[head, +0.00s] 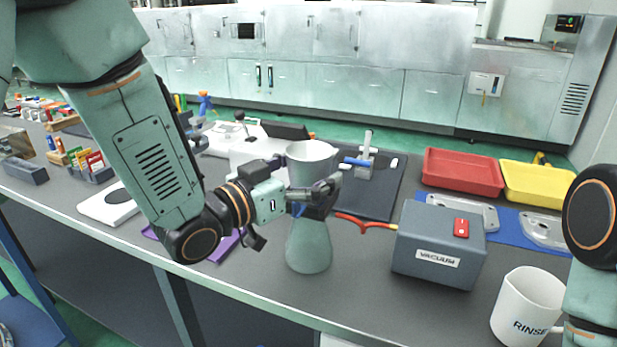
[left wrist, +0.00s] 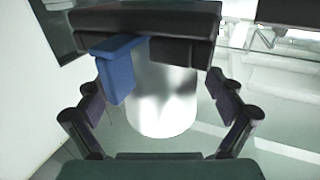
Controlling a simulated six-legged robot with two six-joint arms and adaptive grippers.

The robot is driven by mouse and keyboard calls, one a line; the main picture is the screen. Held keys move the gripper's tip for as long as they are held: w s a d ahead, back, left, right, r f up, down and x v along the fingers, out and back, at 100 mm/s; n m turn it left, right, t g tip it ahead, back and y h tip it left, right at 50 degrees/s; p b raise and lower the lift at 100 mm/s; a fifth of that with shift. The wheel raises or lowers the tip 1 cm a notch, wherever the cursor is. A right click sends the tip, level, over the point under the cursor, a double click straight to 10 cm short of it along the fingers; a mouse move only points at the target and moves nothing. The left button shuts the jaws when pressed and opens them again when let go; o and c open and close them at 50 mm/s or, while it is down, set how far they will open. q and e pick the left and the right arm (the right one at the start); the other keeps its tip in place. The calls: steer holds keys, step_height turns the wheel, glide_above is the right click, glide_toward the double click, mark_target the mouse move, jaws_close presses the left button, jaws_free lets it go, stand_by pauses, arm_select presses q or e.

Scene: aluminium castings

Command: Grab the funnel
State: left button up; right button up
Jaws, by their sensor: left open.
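The funnel (head: 312,153) is a pale grey-green cone with its wide mouth up. It sits above a flask-shaped body (head: 308,250) of similar colour that widens toward the bench. My left gripper (head: 322,196) is at the narrow part between them and hides where they meet. In the left wrist view, a shiny rounded metal surface (left wrist: 165,100) lies between the spread fingers of my left gripper (left wrist: 160,122). The fingers are open, with visible gaps on both sides. My right arm shows at the right edge, but its gripper is out of view.
A grey vacuum box (head: 440,245) and a white rinse jug (head: 523,306) stand to the right. Behind are a red tray (head: 462,172), a yellow tray (head: 533,183) and metal castings (head: 462,212) on a blue mat.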

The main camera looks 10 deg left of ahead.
arm_select(q)
steer(key=shift+d, duration=0.15)
steer(key=shift+c, duration=0.6)
steer(key=shift+w+a+f, duration=0.1)
steer(key=shift+a, duration=0.1)
steer(key=c, duration=0.5)
steer(key=shift+d, duration=0.15)
steer(key=c, duration=0.7)
